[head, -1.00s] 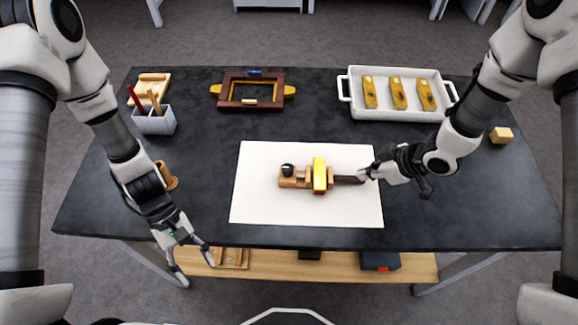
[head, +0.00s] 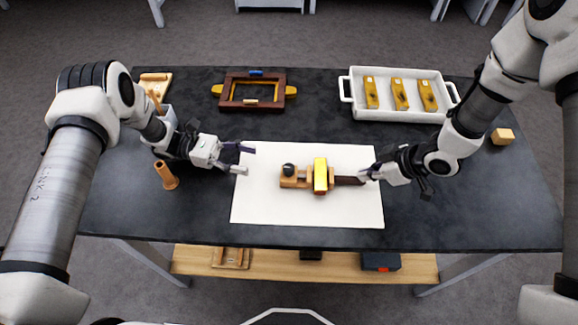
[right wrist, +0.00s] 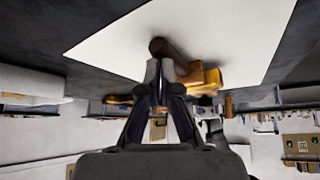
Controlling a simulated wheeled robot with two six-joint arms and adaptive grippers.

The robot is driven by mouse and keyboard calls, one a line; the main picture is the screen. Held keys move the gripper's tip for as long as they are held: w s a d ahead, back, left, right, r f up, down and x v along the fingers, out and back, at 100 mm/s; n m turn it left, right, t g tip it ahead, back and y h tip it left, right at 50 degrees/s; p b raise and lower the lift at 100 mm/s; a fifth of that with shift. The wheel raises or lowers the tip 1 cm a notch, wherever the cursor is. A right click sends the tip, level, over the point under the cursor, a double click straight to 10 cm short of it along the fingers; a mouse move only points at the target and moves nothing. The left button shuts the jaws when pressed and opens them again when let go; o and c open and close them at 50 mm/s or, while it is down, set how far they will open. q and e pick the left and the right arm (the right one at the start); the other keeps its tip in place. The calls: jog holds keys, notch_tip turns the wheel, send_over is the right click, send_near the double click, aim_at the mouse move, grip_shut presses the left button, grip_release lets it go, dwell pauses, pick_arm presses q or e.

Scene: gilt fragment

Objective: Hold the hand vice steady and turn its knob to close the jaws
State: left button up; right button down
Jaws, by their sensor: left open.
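The hand vice (head: 295,182) lies on a white sheet (head: 260,207), with a black knob (head: 288,168) at its left end and a dark handle (head: 347,180) to the right. A gilt yellow piece (head: 320,174) sits across its middle. My right gripper (head: 366,176) is shut on the handle's right end; the right wrist view shows its fingertips (right wrist: 159,72) closed at the brown handle (right wrist: 172,50). My left gripper (head: 246,160) is open and empty over the sheet's left edge, fingers pointing right, apart from the knob.
A white tray (head: 350,99) with several gilt pieces stands back right. A dark wooden frame (head: 231,103) lies at the back. A wooden peg (head: 167,177) stands left, below my left arm. A small wooden block (head: 502,136) is at the far right.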

aim_at(289, 168)
pick_arm(q)
jog(key=d, duration=0.3)
jog(key=s+d, duration=0.1)
jog(key=d, duration=0.3)
jog(key=s+d, duration=0.1)
jog(key=d, duration=0.3)
jog(key=shift+s+d, duration=0.15)
jog(key=shift+d, duration=0.05)
grip_shut()
